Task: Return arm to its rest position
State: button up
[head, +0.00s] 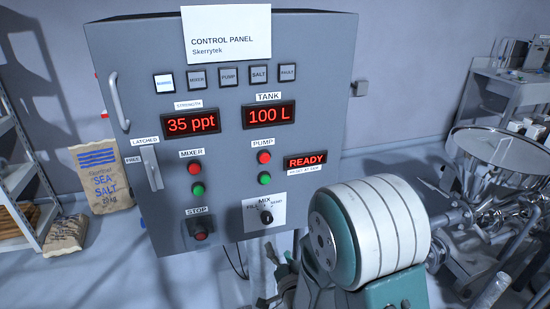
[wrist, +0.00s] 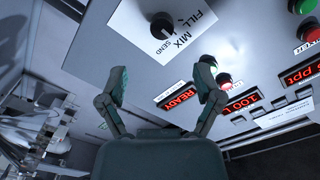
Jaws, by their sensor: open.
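My gripper (wrist: 162,82) shows in the wrist view with its two fingers spread apart and nothing between them. The grey control panel (head: 335,80) stands in front of it, and the fingers appear against the panel's face. The black FILL/MIX/SEND selector knob (head: 266,217) is low on the panel; it also shows in the wrist view (wrist: 162,26), beyond the fingers and apart from them. In the head view my arm's white and teal joint covers the lower middle, and most of the gripper is hidden or hard to make out behind it.
The READY display (head: 305,160) is lit red, and the others read 35 ppt and 100 L. A latch handle (head: 152,168) is at the panel's left. A salt sack (head: 103,178) stands left. A metal hopper (head: 500,150) and pipework stand close at the right.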

jog(key=s+d+r+n+g+h, duration=0.35)
jog(key=d+r+g, duration=0.25)
jog(key=d+r, duration=0.3)
jog(key=s+d+r+n+g, duration=0.1)
jog(key=s+d+r+g, duration=0.1)
jog(key=s, duration=0.7)
jog(key=s+d+r+n+g+h, duration=0.1)
jog(key=s+d+r+g, duration=0.1)
jog(key=s, duration=0.8)
jog(key=shift+s+d+r+g, duration=0.25)
jog(key=shift+d+r+g, duration=0.15)
jog(key=shift+r+g, duration=0.55)
jog(key=shift+h, duration=0.25)
